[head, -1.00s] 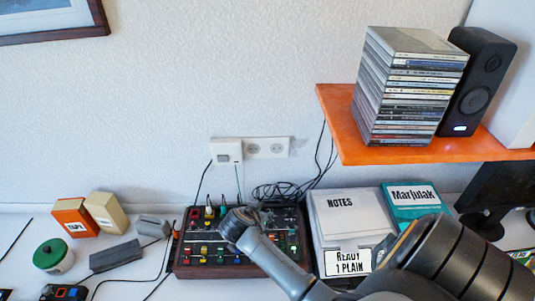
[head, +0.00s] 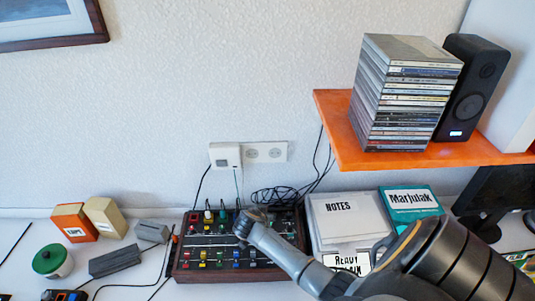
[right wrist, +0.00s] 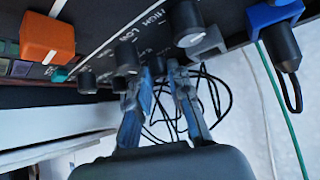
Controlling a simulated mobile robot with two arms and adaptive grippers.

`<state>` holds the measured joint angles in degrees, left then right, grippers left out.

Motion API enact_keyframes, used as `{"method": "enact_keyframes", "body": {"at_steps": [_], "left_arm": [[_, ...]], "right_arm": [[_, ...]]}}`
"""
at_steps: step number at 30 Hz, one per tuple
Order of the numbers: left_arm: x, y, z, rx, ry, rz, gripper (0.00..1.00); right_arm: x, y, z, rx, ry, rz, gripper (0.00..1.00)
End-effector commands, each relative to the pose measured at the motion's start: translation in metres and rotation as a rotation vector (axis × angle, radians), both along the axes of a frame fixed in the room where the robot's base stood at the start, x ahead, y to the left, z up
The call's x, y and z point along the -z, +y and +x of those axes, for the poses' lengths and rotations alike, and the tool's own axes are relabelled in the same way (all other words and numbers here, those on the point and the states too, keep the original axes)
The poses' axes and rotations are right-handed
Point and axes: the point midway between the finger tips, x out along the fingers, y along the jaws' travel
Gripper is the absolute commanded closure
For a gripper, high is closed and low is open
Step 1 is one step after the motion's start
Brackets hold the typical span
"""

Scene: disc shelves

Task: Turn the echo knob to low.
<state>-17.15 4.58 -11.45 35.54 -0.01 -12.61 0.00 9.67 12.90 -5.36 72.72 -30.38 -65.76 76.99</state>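The dark mixer box (head: 203,274) with wooden sides stands on the white desk in the head view, with rows of knobs and coloured buttons on top. My right gripper (head: 246,221) is over its upper right part. I cannot read an echo label. My left gripper is not in view.
Plugged cables run from the mixer's back, with a black cable coil (head: 275,196) behind it. A notes box (head: 345,215) stands close on the right. An orange shelf (head: 400,158) with discs and a speaker overhangs at the upper right. Grey blocks (head: 115,260) lie left.

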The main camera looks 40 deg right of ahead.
Motion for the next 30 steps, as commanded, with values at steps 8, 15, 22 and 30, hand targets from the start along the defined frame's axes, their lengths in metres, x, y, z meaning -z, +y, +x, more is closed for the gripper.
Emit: {"method": "enact_keyframes", "body": {"at_steps": [8,15,22,30], "left_arm": [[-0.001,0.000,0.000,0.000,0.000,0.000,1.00],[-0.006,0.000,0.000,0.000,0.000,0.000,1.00],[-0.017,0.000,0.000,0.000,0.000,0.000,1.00],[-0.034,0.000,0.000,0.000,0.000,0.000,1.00]], "right_arm": [[0.000,0.000,0.000,-0.006,0.000,0.000,1.00],[-0.001,0.000,-0.002,-0.072,0.000,0.001,1.00],[-0.002,-0.003,-0.004,-0.234,0.002,-0.001,1.00],[-0.004,-0.006,-0.006,-0.488,0.002,-0.002,1.00]]}}
